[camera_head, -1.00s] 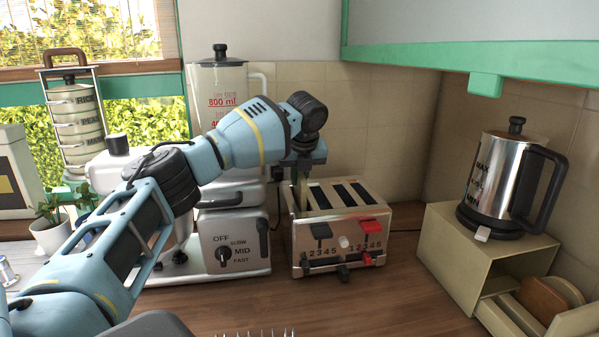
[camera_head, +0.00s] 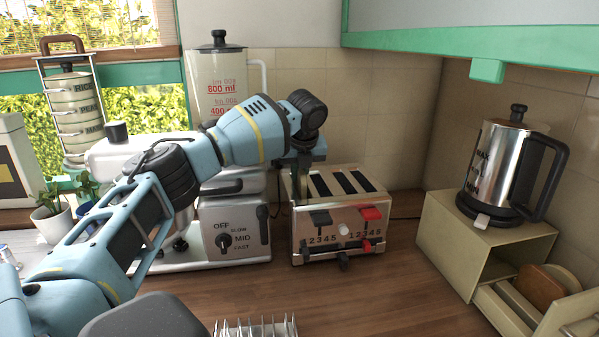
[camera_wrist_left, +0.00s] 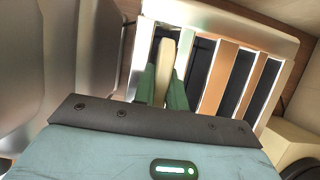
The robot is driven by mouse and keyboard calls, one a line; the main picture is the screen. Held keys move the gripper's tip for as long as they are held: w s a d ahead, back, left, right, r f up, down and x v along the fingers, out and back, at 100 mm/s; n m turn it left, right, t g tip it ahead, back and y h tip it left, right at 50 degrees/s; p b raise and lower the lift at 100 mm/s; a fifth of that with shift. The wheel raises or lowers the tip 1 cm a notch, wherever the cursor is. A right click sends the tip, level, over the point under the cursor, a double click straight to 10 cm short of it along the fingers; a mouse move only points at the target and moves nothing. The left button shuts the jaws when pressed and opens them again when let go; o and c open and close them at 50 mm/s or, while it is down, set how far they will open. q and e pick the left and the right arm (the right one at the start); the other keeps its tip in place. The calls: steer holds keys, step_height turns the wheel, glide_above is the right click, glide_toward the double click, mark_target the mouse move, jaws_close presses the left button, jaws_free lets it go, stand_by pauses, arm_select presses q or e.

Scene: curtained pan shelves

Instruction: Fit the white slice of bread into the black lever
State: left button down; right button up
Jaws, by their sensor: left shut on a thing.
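A silver toaster (camera_head: 345,240) stands on the counter, with dark slots on top. Its front has a black lever (camera_head: 320,218) at left and a red lever (camera_head: 370,213) at right. My left gripper (camera_head: 301,185) points down over the toaster's left end, on the black lever's side. In the wrist view its green fingers (camera_wrist_left: 163,88) are shut on a pale slice of bread (camera_wrist_left: 166,60), seen edge-on. The slice lines up with the leftmost slot, and its far end overlaps the slot. How deep it sits is hidden. My right gripper is out of view.
A blender base (camera_head: 235,235) stands close to the toaster's left. At right, a steel kettle (camera_head: 495,175) sits on a cream box (camera_head: 450,245), beside a rack (camera_head: 505,310) of round slices or boards. Metal prongs (camera_head: 255,328) show at the front edge. The counter before the toaster is clear.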

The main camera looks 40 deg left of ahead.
arm_select(q)
steer(key=shift+f, duration=0.2)
stand_by(0.3)
steer(key=c, duration=1.4)
jaws_free()
steer(key=shift+o, duration=0.2)
steer(key=shift+d+r, duration=0.15)
steer(key=shift+r, duration=0.2)
steer(key=v, duration=0.7)
steer(key=shift+s+r, duration=0.1)
steer(key=shift+r, duration=0.05)
